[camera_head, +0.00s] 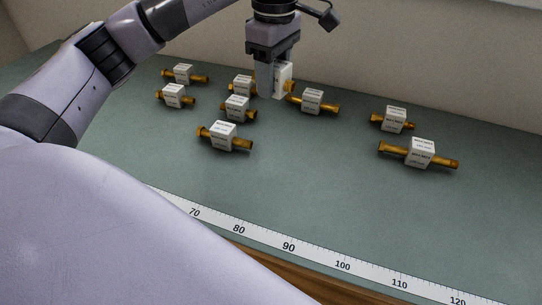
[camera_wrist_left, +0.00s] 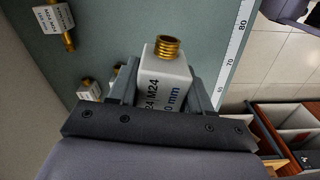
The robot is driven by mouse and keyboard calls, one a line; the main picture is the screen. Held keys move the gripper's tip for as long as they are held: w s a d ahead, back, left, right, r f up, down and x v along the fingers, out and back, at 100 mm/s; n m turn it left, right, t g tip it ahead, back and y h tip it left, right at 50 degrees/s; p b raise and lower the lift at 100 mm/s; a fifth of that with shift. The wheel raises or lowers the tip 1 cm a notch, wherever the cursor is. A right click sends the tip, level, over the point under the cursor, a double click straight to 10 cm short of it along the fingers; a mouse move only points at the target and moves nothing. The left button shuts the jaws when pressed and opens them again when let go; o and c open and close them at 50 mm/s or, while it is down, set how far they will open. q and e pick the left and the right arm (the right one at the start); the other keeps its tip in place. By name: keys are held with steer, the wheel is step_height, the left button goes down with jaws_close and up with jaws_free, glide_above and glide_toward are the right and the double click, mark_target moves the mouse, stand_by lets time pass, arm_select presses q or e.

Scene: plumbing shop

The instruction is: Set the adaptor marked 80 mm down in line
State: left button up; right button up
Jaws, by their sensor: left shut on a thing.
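My left gripper (camera_head: 273,92) is shut on an adaptor with a white block (camera_head: 284,73) among the other adaptors on the bench. In the left wrist view the held adaptor (camera_wrist_left: 165,72) sits between the fingers, its threaded brass end (camera_wrist_left: 167,46) pointing away from the palm. Its label shows "M24" and a length ending in "0 mm"; the first digit is hidden. Whether it touches the bench is unclear. Other brass adaptors with white blocks lie around it, including one at front left (camera_head: 222,136) and a longer one at right (camera_head: 420,152). Their lengths are too small to read surely.
A white measuring strip (camera_head: 289,246) runs along the front edge of the green bench (camera_head: 330,190). A small adaptor (camera_head: 312,101) lies close right of my gripper, and others (camera_head: 237,107) lie close left. The bench between adaptors and strip is clear. A wall stands behind.

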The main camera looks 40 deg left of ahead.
arm_select(q)
steer(key=shift+w+a+r+n, duration=0.1)
steer(key=shift+a+r+n, duration=0.25)
steer(key=shift+r+n, duration=0.5)
steer(key=shift+f+n, duration=0.25)
steer(key=shift+f, duration=0.1)
step_height(320, 180, down, 5)
steer(key=shift+r+b, duration=0.15)
steer(key=shift+b, duration=0.5)
glide_above(270, 157)
step_height(270, 157, down, 10)
steer(key=shift+f+p, duration=0.1)
steer(key=shift+p, duration=0.25)
step_height(270, 157, down, 4)
steer(key=shift+f, duration=0.2)
steer(key=shift+d+f, duration=0.1)
steer(key=shift+f, duration=0.1)
steer(key=o, duration=1.1)
